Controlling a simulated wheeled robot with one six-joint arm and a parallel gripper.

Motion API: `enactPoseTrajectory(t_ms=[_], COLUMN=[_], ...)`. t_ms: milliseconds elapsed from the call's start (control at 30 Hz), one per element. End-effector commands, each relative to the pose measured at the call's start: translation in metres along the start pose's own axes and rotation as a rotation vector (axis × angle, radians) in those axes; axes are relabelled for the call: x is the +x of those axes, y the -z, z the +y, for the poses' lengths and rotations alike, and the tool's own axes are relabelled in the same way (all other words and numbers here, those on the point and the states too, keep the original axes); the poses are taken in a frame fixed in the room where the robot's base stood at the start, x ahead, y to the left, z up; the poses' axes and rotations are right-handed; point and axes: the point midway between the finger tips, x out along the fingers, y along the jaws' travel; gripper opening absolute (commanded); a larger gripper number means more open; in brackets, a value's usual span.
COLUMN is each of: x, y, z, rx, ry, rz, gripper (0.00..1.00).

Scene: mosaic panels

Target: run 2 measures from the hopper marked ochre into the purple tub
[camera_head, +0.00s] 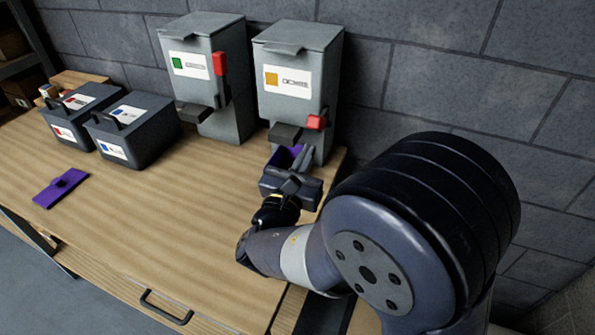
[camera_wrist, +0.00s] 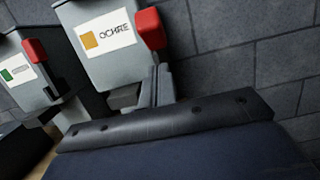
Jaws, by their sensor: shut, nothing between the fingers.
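The ochre-marked hopper (camera_head: 296,65) stands at the back right of the bench; its label (camera_wrist: 108,38) reads OCHRE in the wrist view. Its red lever (camera_head: 316,122) sits below label height in the head view, lower than the other hopper's lever. The purple tub (camera_head: 283,157) is under its spout, partly hidden by my gripper, so its contents do not show. My gripper (camera_head: 290,183) is shut and empty in front of the tub. In the wrist view my fingertips (camera_wrist: 158,70) point up close under the red lever (camera_wrist: 150,28); I cannot tell whether they touch it.
A green-marked hopper (camera_head: 210,75) with a raised red lever stands to the left. Two dark lidded bins, one red-marked (camera_head: 78,112) and one blue-marked (camera_head: 135,128), stand further left. A purple lid (camera_head: 61,187) lies on the bench. The bench middle (camera_head: 190,215) is clear.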

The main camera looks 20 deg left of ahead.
Motion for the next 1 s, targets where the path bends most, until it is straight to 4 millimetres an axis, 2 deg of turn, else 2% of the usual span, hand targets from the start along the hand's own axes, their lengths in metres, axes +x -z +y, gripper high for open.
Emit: enactPoseTrajectory(t_ms=[33,200,700,1000], x=[0.006,0.016,0.018,0.025], y=[-0.010,-0.018,-0.021,-0.037], z=[-0.001,0.000,0.000,0.000], rx=[0.002,0.001,0.001,0.003], ry=[0.002,0.001,-0.001,0.000], rz=[-0.001,-0.001,0.004,0.086], gripper=[0.00,0.00,0.00,0.00])
